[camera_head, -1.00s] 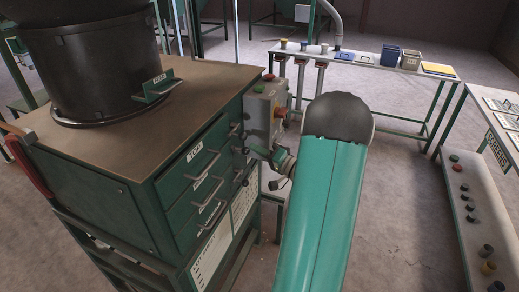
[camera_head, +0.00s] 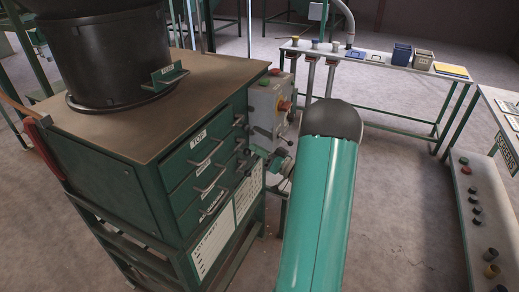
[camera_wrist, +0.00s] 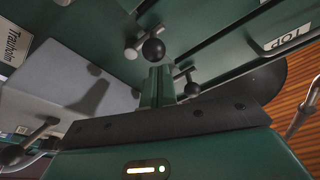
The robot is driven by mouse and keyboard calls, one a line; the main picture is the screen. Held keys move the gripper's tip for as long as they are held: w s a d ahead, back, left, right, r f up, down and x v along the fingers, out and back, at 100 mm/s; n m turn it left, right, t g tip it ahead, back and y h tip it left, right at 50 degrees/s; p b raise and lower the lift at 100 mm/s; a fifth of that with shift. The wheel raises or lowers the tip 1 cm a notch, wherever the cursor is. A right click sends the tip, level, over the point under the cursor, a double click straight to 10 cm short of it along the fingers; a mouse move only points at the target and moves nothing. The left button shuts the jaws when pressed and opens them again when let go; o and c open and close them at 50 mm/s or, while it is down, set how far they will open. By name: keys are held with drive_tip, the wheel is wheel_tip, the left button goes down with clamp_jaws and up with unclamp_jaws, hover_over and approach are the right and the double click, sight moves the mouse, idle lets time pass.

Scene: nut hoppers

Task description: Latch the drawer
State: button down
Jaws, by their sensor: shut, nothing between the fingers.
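The green cabinet (camera_head: 105,190) stands left of centre in the head view. Its top drawer (camera_head: 180,160), marked TOP, appears shut, flush with the drawers below. The TOP label also shows upside down in the wrist view (camera_wrist: 288,36). In the wrist view a lever with a black ball knob (camera_wrist: 153,50) sits at my fingertips; whether they touch it is unclear. A second black-knobbed lever (camera_wrist: 191,89) is just to the right. My gripper (camera_wrist: 160,72) is shut and empty. In the head view it is small and partly hidden beside the cabinet's right edge.
A grey control box (camera_head: 268,108) with a red button is on the cabinet's right side, close to my arm. A black bowl (camera_head: 105,55) stands on the cabinet top. A bench with bins (camera_head: 375,65) is behind. Open floor lies right of my arm.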

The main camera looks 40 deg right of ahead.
idle(0.7)
drive_tip(key=s+d, duration=0.4)
drive_tip(key=s, duration=0.6)
drive_tip(key=shift+s+d+r, duration=0.15)
drive_tip(key=shift+s+r, duration=0.25)
drive_tip(key=shift+r, duration=0.05)
